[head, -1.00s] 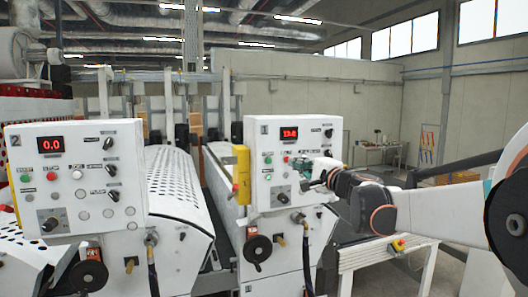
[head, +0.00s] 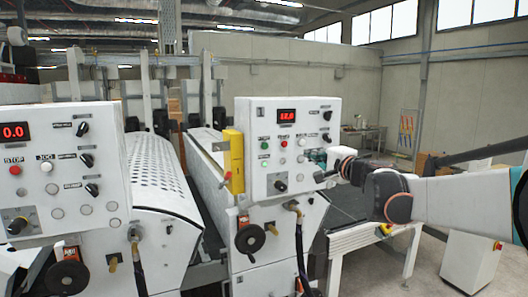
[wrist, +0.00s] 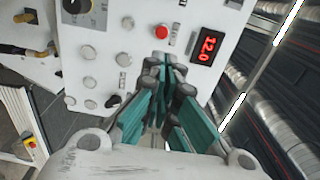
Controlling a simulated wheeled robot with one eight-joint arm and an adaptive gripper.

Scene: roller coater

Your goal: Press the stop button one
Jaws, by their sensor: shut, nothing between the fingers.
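The panel marked 1 (head: 270,185) is a white control box with a lit red display (head: 287,116). Its red stop button (head: 284,144) sits below the display, with small green buttons to its left. In the wrist view the red button (wrist: 162,31) is uncovered, beside the display (wrist: 208,46) reading 12.0. My gripper (head: 314,157) is in front of the panel's right part, right of and lower than the red button in the head view. In the wrist view my gripper (wrist: 162,62) has its teal fingers together, tips just below the red button. Contact with the panel cannot be told.
A second panel (head: 65,185) at left has its own red button (head: 15,170). A yellow box (head: 233,160) sits on panel 1's left edge. Black knobs (head: 327,115) stick out at its upper right. A white bench (head: 370,237) stands at lower right.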

